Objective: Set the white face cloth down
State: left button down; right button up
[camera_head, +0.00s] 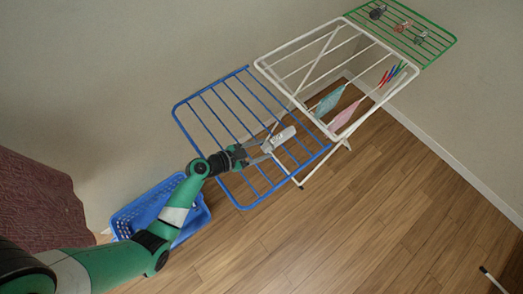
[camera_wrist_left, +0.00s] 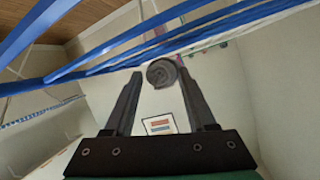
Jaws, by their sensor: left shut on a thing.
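The white face cloth (camera_head: 279,139) is a small pale roll at the tip of my left gripper (camera_head: 263,148). In the left wrist view the cloth (camera_wrist_left: 162,73) shows as a grey rolled end between the fingertips. My left gripper is shut on it. In the head view the cloth lies over the blue wing (camera_head: 240,208) of the drying rack, toward its right side. In the wrist view blue bars pass close to the cloth; I cannot tell whether it touches them. My right gripper is not in view.
The white middle section (camera_head: 262,62) of the rack holds a teal cloth (camera_head: 330,100), a pink cloth (camera_head: 343,117) and several coloured pegs. A green wing (camera_head: 440,36) at the far end carries small items. A blue basket (camera_head: 133,222) stands on the floor beneath my left arm.

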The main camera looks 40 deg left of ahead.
pick_arm(q)
jog(key=shift+w+f, duration=0.1)
jog(key=shift+f, duration=0.5)
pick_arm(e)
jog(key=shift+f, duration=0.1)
pick_arm(q)
jog(key=shift+f, duration=0.2)
jog(key=shift+c, duration=1)
grip_release()
jog(key=shift+r, duration=0.1)
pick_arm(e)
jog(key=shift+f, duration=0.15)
